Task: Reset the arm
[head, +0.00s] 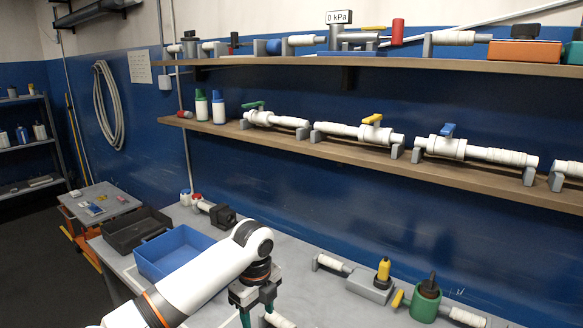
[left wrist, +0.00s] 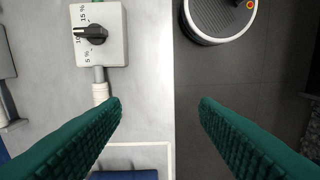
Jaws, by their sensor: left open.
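My left arm reaches in from the left in the head view. Its gripper (head: 256,300) points down over the near part of the grey table (head: 335,262). In the left wrist view the two green ribbed fingers of my left gripper (left wrist: 160,106) stand wide apart with nothing between them. Below them lie the pale table top (left wrist: 148,75) and, to the right, the dark floor (left wrist: 240,75). A light grey box with a black knob (left wrist: 97,36) and percent marks lies ahead of the left finger, apart from it. My right gripper is not in view.
A blue tray (head: 178,250) and a black crate (head: 133,233) are left of my arm. A green holder (head: 426,302) and a grey block with a yellow-topped piece (head: 383,270) stand on the right. Shelves (head: 350,152) with pipes and valves run along the blue wall.

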